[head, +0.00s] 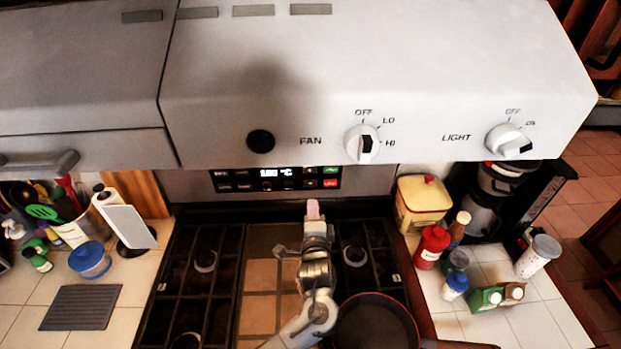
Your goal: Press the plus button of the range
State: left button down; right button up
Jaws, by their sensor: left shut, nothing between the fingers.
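The range's control panel (275,179) is a black strip under the hood, with a lit display (277,173) that seems to read 180 °C. Small dark buttons flank the display, with a green button (331,170) and a red button (331,183) at its right end. The button marks are too small to read, so I cannot tell which is plus. My left gripper (313,210) is shut and empty, its pinkish tip below the right part of the panel in the picture, apart from the buttons. My right gripper is not in view.
The grey hood (290,90) with its fan knob (362,144) and light knob (509,141) overhangs the panel. A dark pan (377,328) sits on the cooktop right of my left arm. Bottles and a yellow canister (423,200) crowd the right counter. Utensils stand at left.

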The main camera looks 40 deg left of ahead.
aim_at(310, 171)
pick_arm(q)
jog(key=x, duration=1.2)
jog(key=shift+w+a, duration=0.15)
jog(key=shift+w, duration=0.05)
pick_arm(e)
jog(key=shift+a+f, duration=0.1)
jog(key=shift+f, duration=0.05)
